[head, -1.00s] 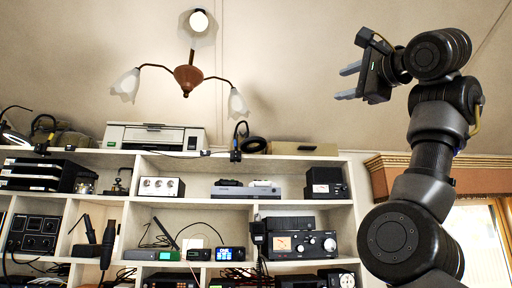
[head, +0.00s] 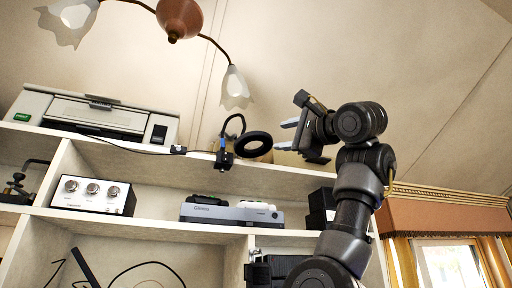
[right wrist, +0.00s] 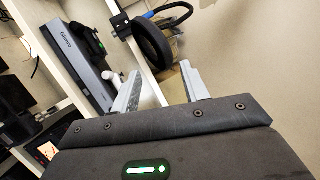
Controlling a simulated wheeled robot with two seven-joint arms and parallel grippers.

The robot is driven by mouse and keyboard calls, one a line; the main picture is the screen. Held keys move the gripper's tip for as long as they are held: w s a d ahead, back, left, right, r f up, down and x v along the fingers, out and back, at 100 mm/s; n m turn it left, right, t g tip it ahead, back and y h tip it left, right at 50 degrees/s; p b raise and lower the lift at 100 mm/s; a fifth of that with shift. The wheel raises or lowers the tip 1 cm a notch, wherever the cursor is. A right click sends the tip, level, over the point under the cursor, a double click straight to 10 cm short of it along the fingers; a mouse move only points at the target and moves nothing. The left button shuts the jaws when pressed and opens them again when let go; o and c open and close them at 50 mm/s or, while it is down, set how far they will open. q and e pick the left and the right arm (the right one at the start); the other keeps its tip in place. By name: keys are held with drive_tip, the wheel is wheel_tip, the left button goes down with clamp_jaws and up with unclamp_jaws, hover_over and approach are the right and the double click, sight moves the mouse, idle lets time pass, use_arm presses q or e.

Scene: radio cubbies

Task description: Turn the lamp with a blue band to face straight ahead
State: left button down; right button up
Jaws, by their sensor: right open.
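The lamp with the blue band (head: 223,143) is a small black clamp lamp on the edge of the top shelf. Its curved neck ends in a dark round head (head: 254,144), which sits to the right of the clamp. In the right wrist view, the head (right wrist: 152,44) is beyond the fingers, with the blue band (right wrist: 148,14) at the top. My right gripper (head: 285,135) is open and empty, to the right of the lamp head in the head view. A gap shows between its fingers and the head. My left gripper is out of view.
A grey printer (head: 95,112) stands on the top shelf, left of the lamp. A tan object is partly hidden behind the lamp head. A grey console (head: 230,213) is on the shelf below. A hanging ceiling lamp (head: 180,18) is above.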

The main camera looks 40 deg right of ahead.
sight(268, 138)
drive_tip(key=p+x, duration=0.2)
drive_tip(key=x, duration=0.1)
drive_tip(key=p+x, duration=0.3)
drive_tip(key=d+p+x, duration=0.1)
drive_tip(key=p+x, duration=0.2)
drive_tip(key=shift+r, duration=0.35)
drive_tip(key=shift+w+a+p, duration=0.1)
drive_tip(key=shift+w+p, duration=0.2)
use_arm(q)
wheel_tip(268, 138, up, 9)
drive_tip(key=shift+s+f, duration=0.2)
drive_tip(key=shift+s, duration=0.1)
use_arm(e)
drive_tip(key=shift+w, duration=0.1)
drive_tip(key=shift+c, duration=0.4)
drive_tip(key=shift+a, duration=0.1)
clamp_jaws()
